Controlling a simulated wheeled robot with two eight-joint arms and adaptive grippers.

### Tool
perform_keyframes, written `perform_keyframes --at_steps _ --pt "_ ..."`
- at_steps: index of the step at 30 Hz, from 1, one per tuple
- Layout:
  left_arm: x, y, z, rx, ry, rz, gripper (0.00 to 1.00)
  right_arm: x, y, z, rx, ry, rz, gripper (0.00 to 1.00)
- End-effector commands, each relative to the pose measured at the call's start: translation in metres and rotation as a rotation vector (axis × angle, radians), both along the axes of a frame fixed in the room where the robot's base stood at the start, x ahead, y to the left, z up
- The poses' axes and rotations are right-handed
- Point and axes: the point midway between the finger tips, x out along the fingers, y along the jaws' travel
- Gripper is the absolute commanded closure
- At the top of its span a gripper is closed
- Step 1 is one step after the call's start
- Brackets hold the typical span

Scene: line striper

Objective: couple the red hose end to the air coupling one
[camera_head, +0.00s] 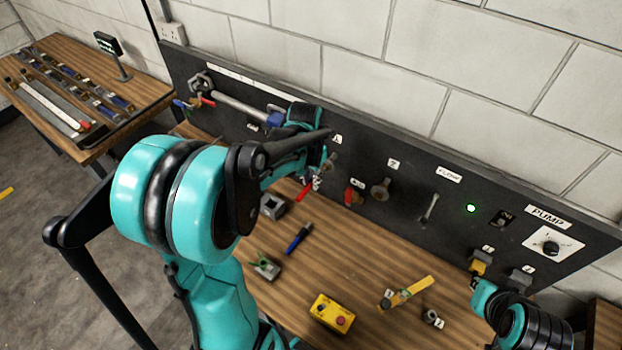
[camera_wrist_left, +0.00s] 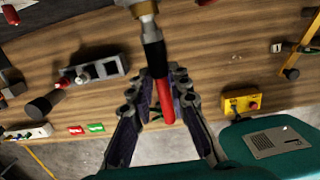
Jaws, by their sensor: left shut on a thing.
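The red hose end (camera_head: 304,192) shows just below my left gripper (camera_head: 316,180) at the black panel. In the left wrist view my left gripper (camera_wrist_left: 163,85) is shut around the red hose end (camera_wrist_left: 165,97), and its dark front part points up the picture. That part meets or overlaps a metal fitting (camera_wrist_left: 147,8), which looks like air coupling one; I cannot tell whether they are joined. In the head view air coupling one (camera_head: 331,160) sits under label 1, partly hidden by my gripper. My right arm shows at the lower right; its gripper's jaws (camera_head: 476,284) are unclear.
A second coupling (camera_head: 380,188) with a red part beside it sits to the right on the panel (camera_head: 420,200). A yellow box with a red button (camera_head: 332,313), a blue-black pen-like item (camera_head: 299,238) and a grey block (camera_head: 272,205) lie on the wooden bench.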

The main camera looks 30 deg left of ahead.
Motion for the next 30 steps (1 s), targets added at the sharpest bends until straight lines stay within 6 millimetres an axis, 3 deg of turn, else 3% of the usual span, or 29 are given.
perform_keyframes --at_steps 24,25,27,30 --pt "0.017 -0.001 0.0 0.0 -0.001 0.0 1.0 0.0 0.0 -0.004 0.0 0.0 0.0 1.0" --pt "0.018 -0.001 0.0 0.0 -0.001 0.0 0.8 0.0 0.0 -0.004 0.0 0.0 0.0 1.0" --pt "0.017 -0.001 0.0 0.0 -0.001 0.0 0.61 0.0 0.0 -0.003 0.0 0.0 0.0 1.0" --pt "0.017 -0.001 0.0 0.0 -0.001 0.0 0.58 0.0 0.0 -0.003 0.0 0.0 0.0 1.0"
